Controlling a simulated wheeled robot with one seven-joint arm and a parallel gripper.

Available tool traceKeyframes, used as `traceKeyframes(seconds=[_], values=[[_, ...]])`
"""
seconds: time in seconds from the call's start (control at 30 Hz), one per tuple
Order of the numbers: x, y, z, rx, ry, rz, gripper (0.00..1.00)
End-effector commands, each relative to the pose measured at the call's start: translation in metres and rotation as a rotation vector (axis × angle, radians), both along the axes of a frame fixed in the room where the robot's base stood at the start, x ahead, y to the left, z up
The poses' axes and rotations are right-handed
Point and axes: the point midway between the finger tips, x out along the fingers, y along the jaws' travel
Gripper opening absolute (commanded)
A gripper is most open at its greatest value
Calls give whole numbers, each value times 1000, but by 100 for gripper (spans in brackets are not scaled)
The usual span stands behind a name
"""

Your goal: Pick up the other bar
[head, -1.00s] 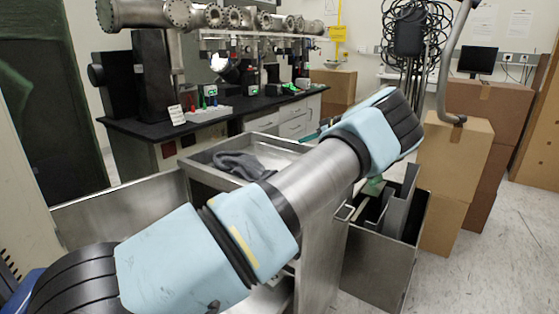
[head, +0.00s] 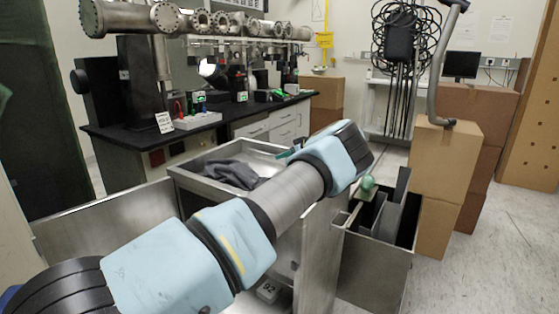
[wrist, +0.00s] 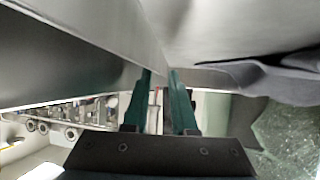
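My gripper (head: 290,153) shows only as a small teal part behind my wrist in the head view, at the far rim of the steel cart tray (head: 185,171). In the wrist view its two dark green fingers (wrist: 160,75) stand apart with a narrow gap, and I see nothing held between them. A steel wall or rim runs close by the fingertips. A dark grey cloth (head: 231,174) lies in the tray and also shows right of the fingers in the wrist view (wrist: 275,78). I cannot make out a bar for certain in either view.
An open steel bin (head: 372,268) right of the cart holds grey upright pieces (head: 386,222) and a green rounded thing (head: 368,183). Cardboard boxes (head: 446,165) stand behind it, with a curved metal pipe (head: 437,75) above. A black-topped bench (head: 130,140) is at the back left.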

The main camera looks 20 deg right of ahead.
Motion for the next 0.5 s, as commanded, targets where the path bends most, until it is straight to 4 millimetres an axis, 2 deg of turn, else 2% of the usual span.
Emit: traceKeyframes(seconds=[0.07, 0.2, 0.5], values=[[11, 9, -1, 2, 1, 3, 25], [23, 16, -12, 1, 0, 0, 25], [27, 18, -16, 0, 0, 0, 25]])
